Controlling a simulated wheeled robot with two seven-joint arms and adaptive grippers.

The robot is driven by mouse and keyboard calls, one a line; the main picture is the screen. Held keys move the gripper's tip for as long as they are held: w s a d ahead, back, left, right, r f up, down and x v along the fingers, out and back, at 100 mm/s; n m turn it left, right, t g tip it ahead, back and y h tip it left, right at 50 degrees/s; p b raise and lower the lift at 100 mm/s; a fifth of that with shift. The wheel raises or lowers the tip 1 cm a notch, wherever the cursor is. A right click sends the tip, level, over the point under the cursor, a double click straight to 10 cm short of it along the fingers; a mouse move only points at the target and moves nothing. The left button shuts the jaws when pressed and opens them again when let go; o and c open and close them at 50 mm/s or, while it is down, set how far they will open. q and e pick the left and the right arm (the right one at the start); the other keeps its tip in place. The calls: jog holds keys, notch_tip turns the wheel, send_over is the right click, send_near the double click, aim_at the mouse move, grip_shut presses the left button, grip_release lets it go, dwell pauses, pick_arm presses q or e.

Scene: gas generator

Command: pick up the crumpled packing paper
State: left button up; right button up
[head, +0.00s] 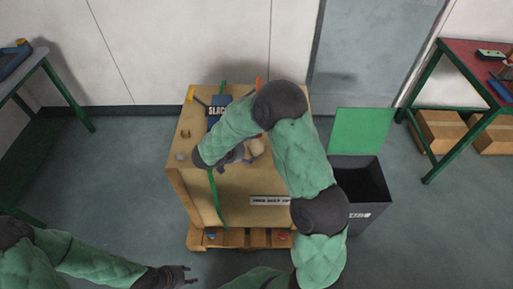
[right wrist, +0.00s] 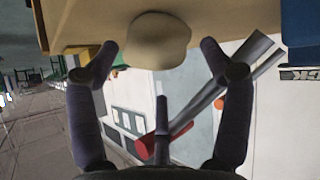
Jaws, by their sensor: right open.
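The crumpled packing paper (head: 255,147) is a small beige lump on top of the large tan crate (head: 188,203), partly hidden by my right arm in the head view. In the right wrist view the paper (right wrist: 158,40) is a smooth-looking pale lump at the crate's edge, just beyond and between the fingertips. My right gripper (right wrist: 160,58) is open, one finger to each side of the paper, with nothing visibly held. In the head view the right gripper (head: 236,155) is above the crate top, beside the paper. My left gripper (head: 186,275) is low at the bottom edge, empty, its fingers apart.
A blue box (head: 218,108) with white lettering stands at the crate's back. A green strap (head: 215,195) runs down the crate, which rests on a wooden pallet (head: 232,238). A dark bin (head: 368,183) with a raised green lid (head: 358,130) stands right. Workbenches flank both sides.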

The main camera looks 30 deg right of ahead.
aim_at(252, 146)
jog(key=b+x, duration=0.1)
jog(key=x, duration=0.3)
jog(key=c, duration=0.6)
jog(key=shift+c, duration=0.2)
jog(key=shift+r, duration=0.2)
